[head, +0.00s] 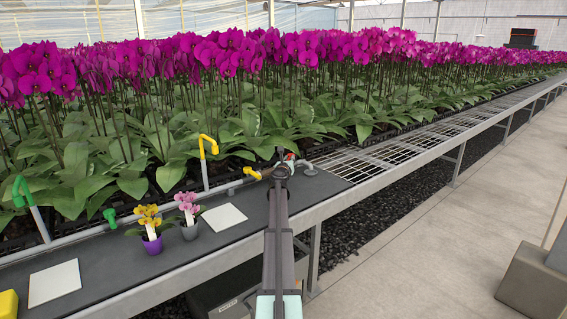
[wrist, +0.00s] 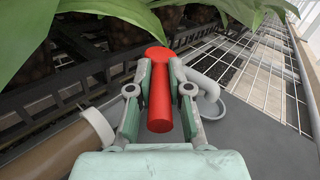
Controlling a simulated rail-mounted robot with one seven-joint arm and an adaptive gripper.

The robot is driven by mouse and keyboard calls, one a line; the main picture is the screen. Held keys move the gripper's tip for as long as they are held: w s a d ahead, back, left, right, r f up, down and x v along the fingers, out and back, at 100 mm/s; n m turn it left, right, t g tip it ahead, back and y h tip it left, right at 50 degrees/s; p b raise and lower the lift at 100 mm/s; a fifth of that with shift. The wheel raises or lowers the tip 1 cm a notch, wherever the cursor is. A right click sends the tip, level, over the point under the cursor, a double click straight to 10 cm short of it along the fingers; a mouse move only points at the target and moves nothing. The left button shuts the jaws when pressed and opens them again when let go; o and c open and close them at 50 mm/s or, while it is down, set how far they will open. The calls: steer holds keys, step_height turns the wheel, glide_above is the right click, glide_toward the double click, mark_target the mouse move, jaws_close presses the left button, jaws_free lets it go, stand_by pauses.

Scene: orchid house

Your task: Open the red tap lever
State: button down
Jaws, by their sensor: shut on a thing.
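The red tap lever (wrist: 159,98) fills the middle of the wrist view, with its round end at the far side. My gripper (wrist: 160,68) has one finger on each side of the lever and is shut on it. In the head view my arm reaches over the dark bench mat, and my gripper (head: 283,166) is at the tap, hiding most of it. A small bit of red shows there beside my gripper (head: 290,157). A grey curved spout (wrist: 205,86) shows right of the lever in the wrist view. Which way the lever is turned is hard to tell.
Yellow (head: 207,148) and green (head: 22,188) taps stand left along the pipe. Two small potted orchids, yellow (head: 149,221) and pink (head: 188,208), and white tiles (head: 224,216) are on the mat (head: 105,262). Orchid leaves (wrist: 105,12) hang close above my gripper.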

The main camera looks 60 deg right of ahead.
steer(key=shift+w+d+r, duration=0.1)
steer(key=shift+w+r, duration=0.05)
stand_by(0.3)
steer(key=c, duration=1.1)
jaws_free()
steer(key=v, duration=1.2)
